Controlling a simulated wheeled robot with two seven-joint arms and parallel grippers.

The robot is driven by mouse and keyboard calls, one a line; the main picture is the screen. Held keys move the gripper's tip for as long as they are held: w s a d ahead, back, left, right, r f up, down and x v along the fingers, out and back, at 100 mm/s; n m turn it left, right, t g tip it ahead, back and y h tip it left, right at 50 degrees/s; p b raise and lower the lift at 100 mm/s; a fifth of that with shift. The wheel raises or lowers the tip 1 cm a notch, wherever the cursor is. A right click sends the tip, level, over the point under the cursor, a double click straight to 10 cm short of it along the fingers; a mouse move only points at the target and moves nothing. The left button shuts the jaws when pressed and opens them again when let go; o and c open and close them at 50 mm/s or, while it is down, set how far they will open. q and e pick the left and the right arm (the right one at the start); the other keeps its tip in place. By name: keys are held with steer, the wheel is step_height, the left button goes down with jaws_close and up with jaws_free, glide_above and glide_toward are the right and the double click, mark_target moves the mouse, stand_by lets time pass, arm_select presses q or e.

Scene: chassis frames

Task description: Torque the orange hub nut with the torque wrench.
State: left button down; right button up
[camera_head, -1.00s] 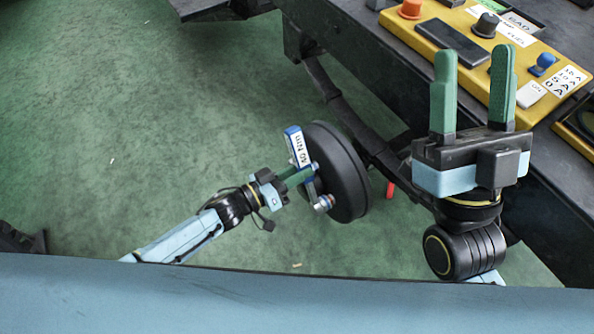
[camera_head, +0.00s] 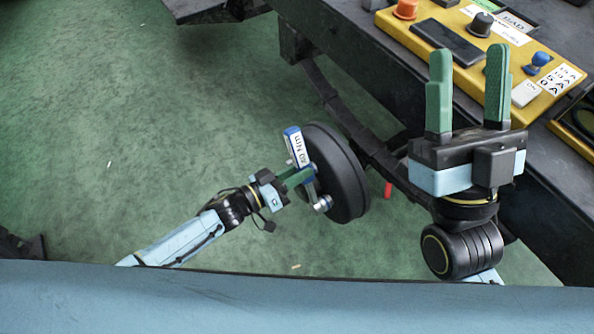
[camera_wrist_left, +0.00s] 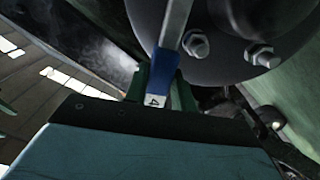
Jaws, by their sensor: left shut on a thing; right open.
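The torque wrench (camera_head: 297,148) has a blue and white body with an Nm label. My left gripper (camera_head: 296,178) is shut on it beside the outer face of a black wheel (camera_head: 338,175). The wrench's metal head end (camera_head: 322,204) is at the wheel's lower face. In the left wrist view the wrench's blue part (camera_wrist_left: 164,73) sits between the fingers, with its metal shaft running up across the wheel face (camera_wrist_left: 222,70). I cannot make out the orange hub nut in either view. My right gripper (camera_head: 468,92) is open and empty, fingers up.
Silver wheel bolts (camera_wrist_left: 200,46) show beside the shaft. A dark chassis frame (camera_head: 400,80) runs diagonally to the right. A yellow panel (camera_head: 475,70) with knobs lies on it, behind my right gripper. A red part (camera_head: 388,189) hangs right of the wheel. Green floor is clear at left.

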arm_select(q)
steer(key=shift+w+d+r, duration=0.15)
steer(key=shift+w+d, duration=0.05)
steer(key=shift+d, duration=0.1)
stand_by(0.6)
steer(key=shift+s+d+r+m+p, duration=0.3)
steer(key=shift+s+d+m+p, duration=0.1)
steer(key=shift+s+m, duration=0.15)
steer(key=shift+s+d+r+m+p, duration=0.3)
steer(key=shift+s+m+p, duration=0.15)
steer(key=shift+m, duration=0.2)
steer(key=shift+s+d, duration=0.1)
steer(key=shift+s, duration=0.05)
steer(key=shift+s+d+r+m, duration=0.1)
steer(key=shift+s+d+m, duration=0.4)
steer(key=shift+m, duration=0.4)
steer(key=shift+a, duration=0.15)
